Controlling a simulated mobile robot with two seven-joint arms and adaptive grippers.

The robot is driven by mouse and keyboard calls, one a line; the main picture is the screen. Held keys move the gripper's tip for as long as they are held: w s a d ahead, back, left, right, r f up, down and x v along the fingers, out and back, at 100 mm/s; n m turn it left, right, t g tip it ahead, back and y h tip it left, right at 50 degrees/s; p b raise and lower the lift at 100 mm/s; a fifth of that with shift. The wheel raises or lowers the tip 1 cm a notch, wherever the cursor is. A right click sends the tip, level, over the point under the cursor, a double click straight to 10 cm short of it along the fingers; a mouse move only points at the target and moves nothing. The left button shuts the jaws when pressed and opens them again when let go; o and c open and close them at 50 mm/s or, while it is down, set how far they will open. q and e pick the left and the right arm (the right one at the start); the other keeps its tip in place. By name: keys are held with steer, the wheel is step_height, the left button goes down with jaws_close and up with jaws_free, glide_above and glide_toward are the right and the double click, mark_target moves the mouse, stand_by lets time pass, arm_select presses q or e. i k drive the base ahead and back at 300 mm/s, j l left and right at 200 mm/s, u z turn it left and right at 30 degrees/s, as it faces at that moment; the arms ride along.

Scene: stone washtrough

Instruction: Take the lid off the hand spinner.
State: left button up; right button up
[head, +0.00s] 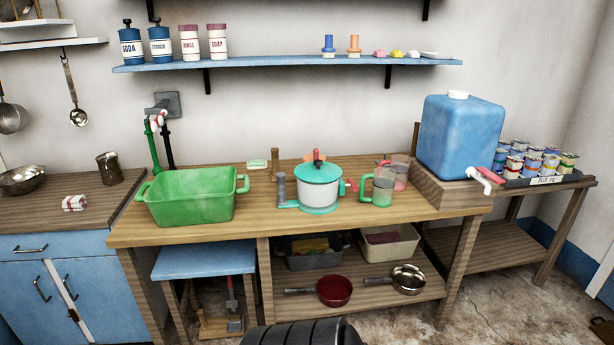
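The hand spinner (320,193) stands upright on the wooden bench, a little right of its middle. It has a white drum, a teal base and a grey handle at its left. Neither of my grippers is in view.
A green basin (192,196) stands left of the spinner, below the taps. A blue water container (459,137) stands farther right. The bench front (262,226) is clear. A blue shelf (290,62) hangs above.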

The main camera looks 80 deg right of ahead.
mark_target(317, 171)
steer(key=z, duration=3.3)
